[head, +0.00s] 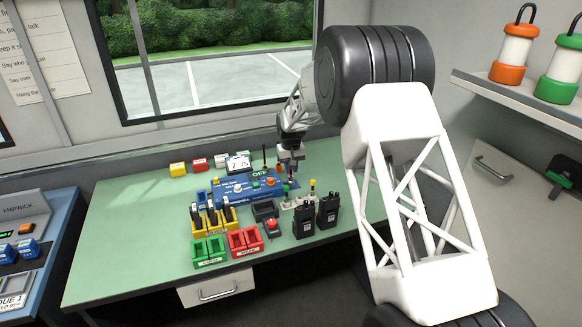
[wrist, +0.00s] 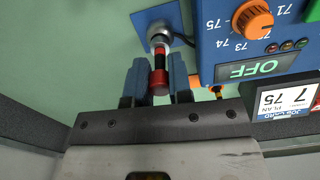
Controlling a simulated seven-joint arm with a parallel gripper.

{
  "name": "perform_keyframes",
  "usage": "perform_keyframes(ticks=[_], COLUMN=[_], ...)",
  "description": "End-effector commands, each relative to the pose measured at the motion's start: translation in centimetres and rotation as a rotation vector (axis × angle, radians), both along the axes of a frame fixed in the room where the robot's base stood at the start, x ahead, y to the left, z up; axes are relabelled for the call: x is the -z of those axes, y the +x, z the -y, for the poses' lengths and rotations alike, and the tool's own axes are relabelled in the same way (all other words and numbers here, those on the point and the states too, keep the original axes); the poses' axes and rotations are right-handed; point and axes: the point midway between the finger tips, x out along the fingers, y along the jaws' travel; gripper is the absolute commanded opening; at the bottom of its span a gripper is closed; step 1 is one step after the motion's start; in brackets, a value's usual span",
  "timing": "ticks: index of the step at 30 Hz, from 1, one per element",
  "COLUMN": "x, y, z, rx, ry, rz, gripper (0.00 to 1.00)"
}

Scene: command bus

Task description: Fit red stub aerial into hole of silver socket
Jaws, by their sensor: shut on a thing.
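The red stub aerial (wrist: 160,84), red with a black middle band, is between the two blue-grey fingers of my gripper (wrist: 158,76) in the wrist view. My gripper is shut on it. The aerial's far end meets the silver socket (wrist: 158,34), a round metal collar on a blue plate. I cannot tell how deep the aerial sits in the hole. In the head view my gripper (head: 290,171) is low over the back right of the blue radio panel (head: 232,195). The aerial and socket are too small or hidden there to make out.
An orange knob (wrist: 252,19) and an OFF display (wrist: 257,68) are right of the socket. Handheld radios (head: 328,212) stand front right. A yellow rack (head: 213,224), green tray (head: 209,251) and red tray (head: 245,243) are front left. The left of the green table (head: 130,220) is clear.

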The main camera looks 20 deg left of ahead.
Motion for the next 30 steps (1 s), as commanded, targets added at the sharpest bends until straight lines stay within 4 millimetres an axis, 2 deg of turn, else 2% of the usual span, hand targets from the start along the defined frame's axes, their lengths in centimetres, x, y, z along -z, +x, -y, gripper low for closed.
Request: perform_keyframes(ticks=[23,24,29,30], x=[0.42,0.42,0.41,0.41], y=[0.00,0.00,0.00,0.00], z=[0.00,0.00,0.00,0.00], rx=[0.000,0.000,0.000,0.000], ry=[0.000,0.000,0.000,0.000], rz=[0.000,0.000,0.000,0.000], gripper=[0.00,0.24,0.49,0.49])
